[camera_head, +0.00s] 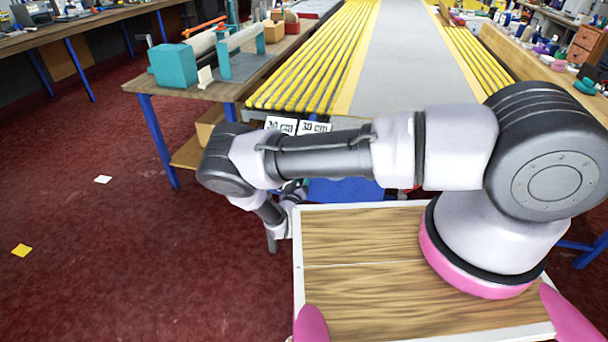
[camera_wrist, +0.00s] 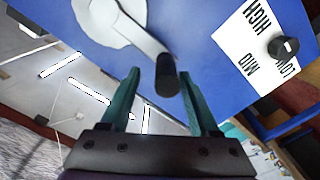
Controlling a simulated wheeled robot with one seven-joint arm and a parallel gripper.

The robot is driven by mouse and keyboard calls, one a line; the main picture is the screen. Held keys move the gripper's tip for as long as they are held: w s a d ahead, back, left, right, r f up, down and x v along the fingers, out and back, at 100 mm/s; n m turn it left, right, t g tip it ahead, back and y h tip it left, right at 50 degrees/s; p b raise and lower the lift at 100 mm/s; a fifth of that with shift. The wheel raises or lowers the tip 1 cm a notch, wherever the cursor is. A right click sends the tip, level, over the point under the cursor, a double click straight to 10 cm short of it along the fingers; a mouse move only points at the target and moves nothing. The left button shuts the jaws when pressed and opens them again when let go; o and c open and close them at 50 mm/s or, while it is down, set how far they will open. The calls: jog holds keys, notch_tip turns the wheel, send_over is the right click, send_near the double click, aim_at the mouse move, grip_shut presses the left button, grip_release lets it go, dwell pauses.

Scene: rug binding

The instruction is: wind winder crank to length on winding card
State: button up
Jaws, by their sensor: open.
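In the wrist view, a crank with a pale grey arm (camera_wrist: 138,30) and a black handle (camera_wrist: 168,78) sits on a blue panel (camera_wrist: 195,52). My gripper (camera_wrist: 160,70) is open. Its two teal fingers stand on either side of the black handle; I cannot tell whether they touch it. In the head view my gripper is hidden behind my arm and tray. A blue surface (camera_head: 345,191) shows below the long table there. A teal device (camera_head: 172,65) with a small crank (camera_head: 148,40) stands on the left bench. I cannot make out a winding card for certain.
A label marked HIGH, MID and LOW (camera_wrist: 245,35) with a black knob (camera_wrist: 283,47) is right of the crank. Two "30 cm" signs (camera_head: 280,125) hang at the long table's (camera_head: 400,60) front. The left bench (camera_head: 155,88) stands close to my arm. Red floor (camera_head: 120,240) is open at left.

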jog(key=v, duration=0.9)
jog(key=shift+s, duration=0.15)
